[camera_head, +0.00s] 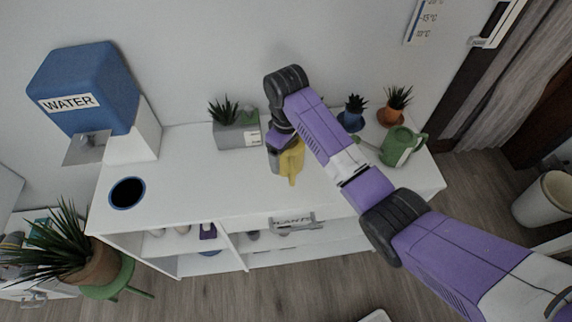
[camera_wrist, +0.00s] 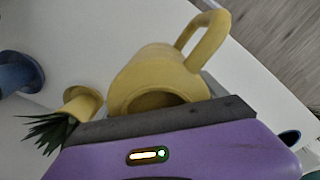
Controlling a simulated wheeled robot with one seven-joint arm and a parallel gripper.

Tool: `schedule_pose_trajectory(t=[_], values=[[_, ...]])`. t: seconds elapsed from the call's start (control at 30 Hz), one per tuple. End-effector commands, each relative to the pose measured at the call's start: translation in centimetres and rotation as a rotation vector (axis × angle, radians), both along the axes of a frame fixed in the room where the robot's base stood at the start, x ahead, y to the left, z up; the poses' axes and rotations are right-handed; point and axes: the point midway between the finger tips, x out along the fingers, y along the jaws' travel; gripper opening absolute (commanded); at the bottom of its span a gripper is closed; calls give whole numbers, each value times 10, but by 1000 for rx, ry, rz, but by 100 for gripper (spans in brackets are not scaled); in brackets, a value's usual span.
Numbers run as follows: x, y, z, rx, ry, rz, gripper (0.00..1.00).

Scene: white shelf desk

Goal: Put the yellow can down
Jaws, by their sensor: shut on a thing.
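The yellow can (camera_head: 291,162) is a watering can. It shows over the middle of the white desk top in the head view, below my gripper (camera_head: 279,143). In the wrist view the yellow can (camera_wrist: 150,75) shows its open mouth and a looped handle at the upper right. A flared yellow end, seemingly its spout, is at the left. My gripper (camera_wrist: 165,122) is shut on the can, with the dark finger bar across its near side. The gripper hides part of the can. I cannot tell whether its base touches the desk.
The white desk (camera_head: 190,190) is clear left of the can, up to a blue-rimmed round hole (camera_head: 127,193). A grey planter (camera_head: 237,134) stands behind. A green watering can (camera_head: 399,147), a blue pot (camera_head: 351,121) and an orange pot (camera_head: 391,115) stand right. A water dispenser (camera_head: 88,85) stands far left.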

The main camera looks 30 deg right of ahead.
Motion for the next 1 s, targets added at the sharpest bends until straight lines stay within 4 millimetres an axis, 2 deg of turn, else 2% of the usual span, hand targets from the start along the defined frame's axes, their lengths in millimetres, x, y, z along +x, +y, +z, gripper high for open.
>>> schedule_pose_trajectory(t=[0.17,0.43,0.87,0.9,1.0], values=[[0,0,-13,0,0,0,32],[0,0,-48,-1,0,0,32],[1,0,-55,0,-1,0,32],[0,0,-56,0,-1,1,83],[0,0,-56,0,-1,0,100]])
